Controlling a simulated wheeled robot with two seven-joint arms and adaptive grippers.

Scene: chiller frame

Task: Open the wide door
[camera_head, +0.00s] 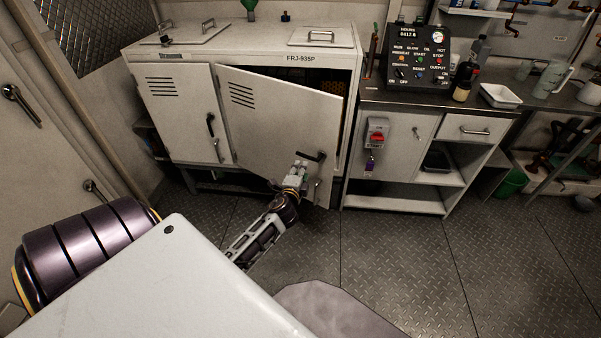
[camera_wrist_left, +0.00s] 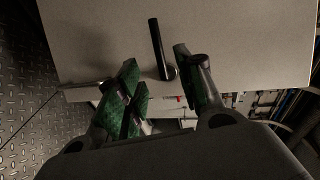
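The wide door (camera_head: 277,115) is the right-hand, light grey door of the cabinet. It stands ajar, its right edge swung out and a dark gap showing at its upper right. Its black lever handle (camera_head: 311,156) is near the lower right; in the left wrist view the handle (camera_wrist_left: 158,45) stands out against the pale door (camera_wrist_left: 240,45). My left gripper (camera_head: 299,170) is at the door's lower right, just below the handle. In the wrist view its green-padded fingers (camera_wrist_left: 162,90) are apart, with the handle's base seen between their tips; contact is unclear. My right gripper is not in view.
The narrower left door (camera_head: 182,110) is closed. A workbench (camera_head: 405,150) with a control box (camera_head: 418,58) stands close to the right of the cabinet. The metal floor (camera_head: 430,250) in front is largely clear.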

